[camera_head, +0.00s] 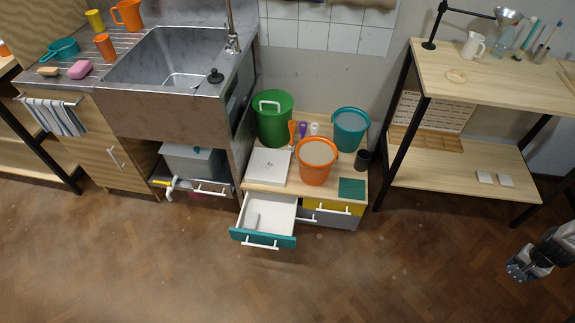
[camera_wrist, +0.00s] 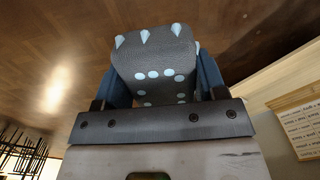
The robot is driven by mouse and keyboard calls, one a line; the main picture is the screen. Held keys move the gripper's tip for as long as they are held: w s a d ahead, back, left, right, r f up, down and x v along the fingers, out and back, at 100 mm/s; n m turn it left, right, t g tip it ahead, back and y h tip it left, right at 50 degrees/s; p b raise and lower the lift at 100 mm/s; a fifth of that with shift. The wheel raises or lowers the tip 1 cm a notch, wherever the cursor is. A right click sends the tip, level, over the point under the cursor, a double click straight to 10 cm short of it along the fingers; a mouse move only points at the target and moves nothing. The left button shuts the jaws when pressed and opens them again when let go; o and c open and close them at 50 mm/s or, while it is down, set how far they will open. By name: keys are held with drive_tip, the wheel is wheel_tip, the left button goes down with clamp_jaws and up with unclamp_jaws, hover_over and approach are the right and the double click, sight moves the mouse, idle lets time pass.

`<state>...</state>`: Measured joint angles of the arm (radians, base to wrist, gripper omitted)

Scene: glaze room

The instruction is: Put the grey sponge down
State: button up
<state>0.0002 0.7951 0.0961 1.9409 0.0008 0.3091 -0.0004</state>
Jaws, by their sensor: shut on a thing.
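My gripper (camera_wrist: 164,82) is shut on the grey sponge (camera_wrist: 155,62), a dark grey block with pale blue dots and small pale cone-shaped bumps. Its two dark blue fingers press on the sponge from either side in the wrist view. In the head view my gripper (camera_head: 524,266) is at the far right, over the brown floor, in front of the wooden shelf. The sponge is small there and partly merges with the fingers. Nothing is seen touching the sponge from below.
A low cabinet stands in the middle with its teal-fronted drawer (camera_head: 264,239) open. Its top holds a green bin (camera_head: 273,125), an orange bucket (camera_head: 316,168) and a teal bucket (camera_head: 350,135). The wooden shelf (camera_head: 480,88) is at right, the sink (camera_head: 175,60) at left. The front floor is clear.

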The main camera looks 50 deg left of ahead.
idle(0.4)
drive_tip(key=s+a+f+n, duration=0.1)
drive_tip(key=s+a+f, duration=0.2)
drive_tip(key=a, duration=1.2)
drive_tip(key=s+a+f+n, duration=0.2)
drive_tip(key=s+a+f, duration=0.2)
drive_tip(key=a, duration=1.1)
drive_tip(key=s+a+f+n, duration=0.1)
drive_tip(key=s+a+f, duration=0.2)
drive_tip(key=a, duration=1.1)
drive_tip(key=s+a+f+n, duration=0.1)
drive_tip(key=s+a+f, duration=0.2)
drive_tip(key=s+a, duration=0.5)
drive_tip(key=s+a+f+n, duration=0.25)
drive_tip(key=s+a, duration=0.35)
drive_tip(key=a, duration=0.5)
drive_tip(key=s+a+f, duration=0.2)
drive_tip(key=s+a, duration=0.2)
drive_tip(key=s, duration=0.3)
drive_tip(key=s+a+f+n, duration=0.1)
drive_tip(key=s+a+f, duration=0.1)
drive_tip(key=s+a, duration=0.3)
drive_tip(key=s+a+f, duration=0.2)
drive_tip(key=s+a, duration=0.3)
drive_tip(key=s, duration=0.6)
drive_tip(key=shift+s+f, duration=0.15)
drive_tip(key=shift+s, duration=0.1)
drive_tip(key=shift+f+n, duration=0.15)
drive_tip(key=shift+n, duration=0.1)
drive_tip(key=shift+f, duration=2.8)
